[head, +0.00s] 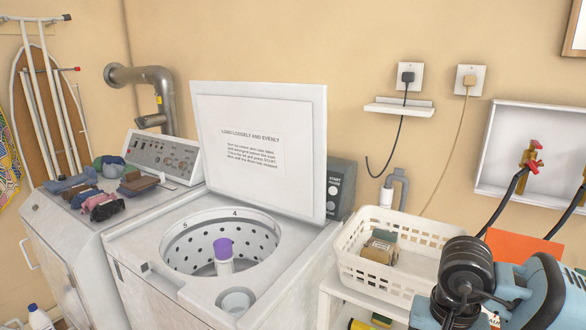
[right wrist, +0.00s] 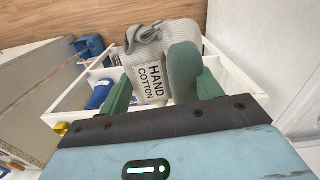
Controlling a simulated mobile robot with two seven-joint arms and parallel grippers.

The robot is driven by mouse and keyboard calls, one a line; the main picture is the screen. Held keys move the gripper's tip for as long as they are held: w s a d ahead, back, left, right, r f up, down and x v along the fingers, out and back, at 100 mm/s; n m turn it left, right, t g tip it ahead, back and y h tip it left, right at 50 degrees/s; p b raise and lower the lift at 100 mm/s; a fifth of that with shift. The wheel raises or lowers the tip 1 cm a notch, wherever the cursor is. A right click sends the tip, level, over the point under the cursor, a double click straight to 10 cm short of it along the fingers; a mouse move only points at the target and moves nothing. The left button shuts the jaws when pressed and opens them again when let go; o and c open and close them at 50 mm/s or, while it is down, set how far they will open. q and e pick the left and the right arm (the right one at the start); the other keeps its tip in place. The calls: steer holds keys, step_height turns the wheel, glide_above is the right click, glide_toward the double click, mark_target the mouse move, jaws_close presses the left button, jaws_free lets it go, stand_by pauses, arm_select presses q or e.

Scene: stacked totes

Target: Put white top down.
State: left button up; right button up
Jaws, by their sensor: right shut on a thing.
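A pale grey-white bundled top (right wrist: 150,62) with a label reading HAND COTTON shows in the right wrist view. My right gripper (right wrist: 163,92) is shut on it, with a green finger on either side. A rounded grey-green part (right wrist: 184,70) lies against its right side; I cannot tell what it belongs to. In the head view only my blue and black right arm shows at the lower right; its fingers and the top are out of view. My left gripper is not in view.
The washer (head: 120,245) stands open with its white lid (head: 262,195) upright and a purple-capped post (head: 224,254) in its drum. Folded dark clothes (head: 104,206) lie on the left machine. A white basket (head: 354,254) holds a small box (head: 380,246).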

steer(key=s+n, duration=0.1)
steer(key=s+a+n, duration=0.1)
steer(key=s+n, duration=0.1)
steer(key=s+a+f+n, duration=0.1)
steer(key=shift+s+a, duration=0.1)
steer(key=shift+s, duration=0.3)
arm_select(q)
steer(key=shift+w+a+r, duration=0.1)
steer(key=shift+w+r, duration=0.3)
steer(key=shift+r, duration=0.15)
arm_select(e)
steer(key=shift+s+a+f+n, duration=0.2)
steer(key=shift+s+n, duration=0.1)
steer(key=shift+n, duration=0.3)
